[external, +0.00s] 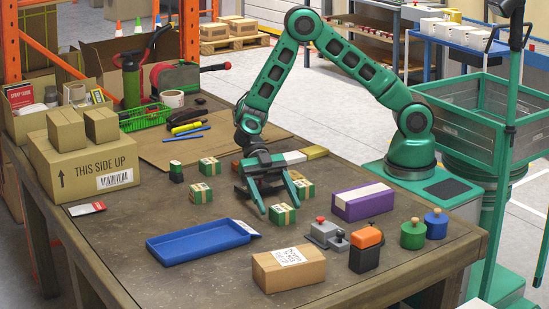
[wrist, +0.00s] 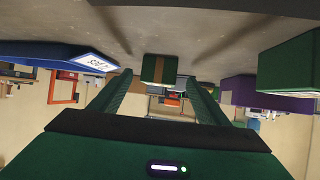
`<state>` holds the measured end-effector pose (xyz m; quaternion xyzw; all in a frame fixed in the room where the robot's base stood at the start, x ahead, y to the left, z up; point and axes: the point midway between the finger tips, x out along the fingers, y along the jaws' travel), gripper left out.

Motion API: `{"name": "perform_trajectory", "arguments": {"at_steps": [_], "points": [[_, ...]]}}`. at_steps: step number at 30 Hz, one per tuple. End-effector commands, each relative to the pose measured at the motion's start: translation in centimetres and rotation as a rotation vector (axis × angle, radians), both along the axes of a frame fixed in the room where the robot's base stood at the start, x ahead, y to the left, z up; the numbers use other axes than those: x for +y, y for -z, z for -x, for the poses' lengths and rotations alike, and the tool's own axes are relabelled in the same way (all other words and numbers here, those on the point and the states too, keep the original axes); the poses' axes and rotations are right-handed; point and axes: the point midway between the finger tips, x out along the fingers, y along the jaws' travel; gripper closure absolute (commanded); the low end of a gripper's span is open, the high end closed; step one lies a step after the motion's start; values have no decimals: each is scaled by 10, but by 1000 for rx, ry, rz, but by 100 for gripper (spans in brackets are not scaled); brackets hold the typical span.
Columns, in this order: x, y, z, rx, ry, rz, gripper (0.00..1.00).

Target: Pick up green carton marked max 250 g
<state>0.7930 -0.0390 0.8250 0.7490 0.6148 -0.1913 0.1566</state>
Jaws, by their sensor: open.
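Several small green cartons with tan bands lie on the table; I cannot read a weight mark on any. One green carton (external: 282,215) sits at the fingertips of my gripper (external: 279,206). The wrist view shows a banded green carton (wrist: 153,69) just ahead of and between the open fingers of my gripper (wrist: 158,80). The fingers point down at the table and hold nothing. Other green cartons stand to the right (external: 304,189), left (external: 201,193) and farther back (external: 209,166).
A blue tray (external: 195,244) lies to the left, a brown box (external: 288,269) in front, and a purple box (external: 362,202) to the right. The table's middle left is fairly clear.

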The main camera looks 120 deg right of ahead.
Motion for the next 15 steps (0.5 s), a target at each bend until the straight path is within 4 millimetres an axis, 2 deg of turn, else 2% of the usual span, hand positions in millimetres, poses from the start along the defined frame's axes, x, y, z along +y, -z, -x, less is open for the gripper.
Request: {"name": "perform_trajectory", "arguments": {"at_steps": [7,15], "points": [[31,14,-7,1,-2,0,31],[34,16,-8,0,0,0,31]]}}
